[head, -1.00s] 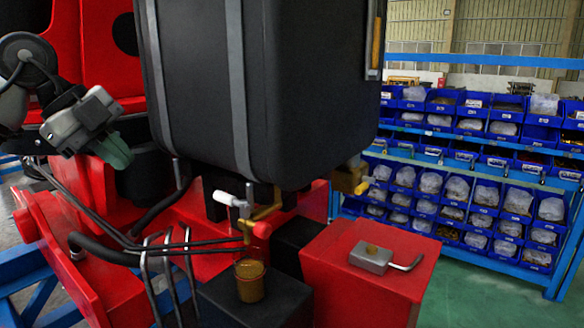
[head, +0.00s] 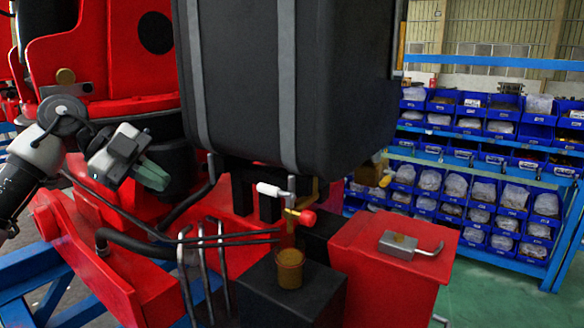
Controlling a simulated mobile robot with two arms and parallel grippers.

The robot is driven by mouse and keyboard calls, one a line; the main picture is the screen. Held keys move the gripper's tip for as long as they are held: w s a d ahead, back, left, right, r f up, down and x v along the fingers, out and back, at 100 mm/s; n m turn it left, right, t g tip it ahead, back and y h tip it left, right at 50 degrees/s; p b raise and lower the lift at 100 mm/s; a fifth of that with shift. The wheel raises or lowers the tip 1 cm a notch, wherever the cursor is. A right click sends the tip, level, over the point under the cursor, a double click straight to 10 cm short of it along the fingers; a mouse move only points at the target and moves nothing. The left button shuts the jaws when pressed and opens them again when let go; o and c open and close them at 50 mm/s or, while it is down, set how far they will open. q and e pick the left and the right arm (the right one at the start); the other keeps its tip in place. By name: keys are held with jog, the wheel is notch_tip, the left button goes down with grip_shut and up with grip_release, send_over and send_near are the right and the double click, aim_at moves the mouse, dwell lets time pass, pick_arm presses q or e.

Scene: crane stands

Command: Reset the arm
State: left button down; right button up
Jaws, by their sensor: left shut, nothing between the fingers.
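My left gripper (head: 152,174) comes in from the left in the head view, with a grey body and greenish fingers. Its fingers are together and hold nothing. It hangs in front of the red crane machine (head: 110,45), left of the big black tank (head: 290,85), apart from the valve. A valve with a white handle (head: 269,189) and a red knob (head: 307,217) sits under the tank. A brown cup (head: 289,268) stands below it on a black block (head: 265,298). My right gripper is not in view.
A grey metal block with a bent rod (head: 400,244) lies on a red box (head: 385,268) at the right. Black hoses (head: 140,243) and bent metal bars (head: 203,268) stand at the lower left. Blue shelves with bins (head: 480,190) fill the right background. Green floor (head: 490,295) is clear.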

pick_arm(q)
jog(key=w+d+f+n+t+h, duration=0.25)
jog(key=w+f+t+h, duration=0.2)
jog(key=f, duration=0.75)
jog(key=w+d+f+n+t+h, duration=0.1)
jog(key=w+f+n+t+h, duration=0.3)
jog(key=f, duration=0.8)
jog(key=s+a+f+n+t+y, duration=0.2)
jog(key=f+n+y, duration=0.2)
jog(key=f, duration=0.6)
jog(key=s+a+f+n+t+y, duration=0.1)
jog(key=s+f+n+y, duration=0.2)
jog(key=f, duration=0.7)
jog(key=s+a+f+n+t+y, duration=0.15)
jog(key=f+n+y, duration=0.3)
jog(key=f, duration=0.55)
jog(key=s+a+f+n+g+y, duration=0.25)
jog(key=s+f+g+y, duration=0.35)
jog(key=s+f, duration=1.6)
jog(key=s+d+f+n+g, duration=0.1)
jog(key=s+f+g, duration=0.2)
jog(key=s, duration=1.1)
jog(key=s+d+f+g+y, duration=0.1)
jog(key=s+f+g, duration=0.3)
jog(key=s, duration=1.1)
notch_tip(320, 180, down, 2)
jog(key=shift+s+d+f+n, duration=0.15)
jog(key=shift+s+n, duration=0.15)
jog(key=shift+n, duration=0.05)
